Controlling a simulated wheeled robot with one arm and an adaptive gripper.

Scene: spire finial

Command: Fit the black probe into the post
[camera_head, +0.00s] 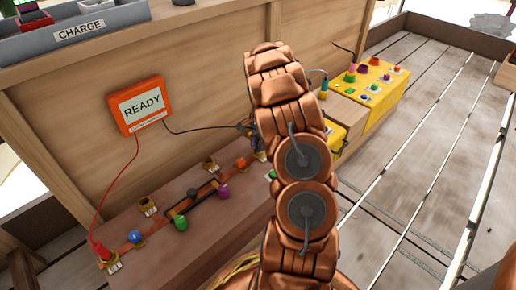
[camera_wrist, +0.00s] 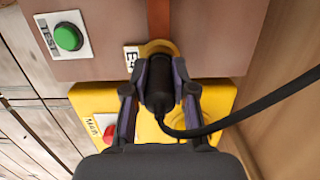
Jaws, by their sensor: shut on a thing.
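The black probe (camera_wrist: 158,92) is between the fingers of my gripper (camera_wrist: 159,76), which is shut on it, in the wrist view. Its black cable (camera_wrist: 262,106) trails to the right. The probe's front end meets a brass post (camera_wrist: 158,47) beside a partly hidden label starting with "E" (camera_wrist: 131,58). I cannot tell whether the tip is inside the post or just at it. In the head view my arm hides most of my gripper and this post. The black cable (camera_head: 200,131) runs there from the orange READY box (camera_head: 143,105).
A red probe (camera_head: 103,252) sits at the left end post. Colored knobs, such as a green one (camera_head: 181,223), and further brass posts line the bench. A yellow panel with buttons (camera_head: 378,81) stands at right. A green TEST button (camera_wrist: 67,38) is near my gripper.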

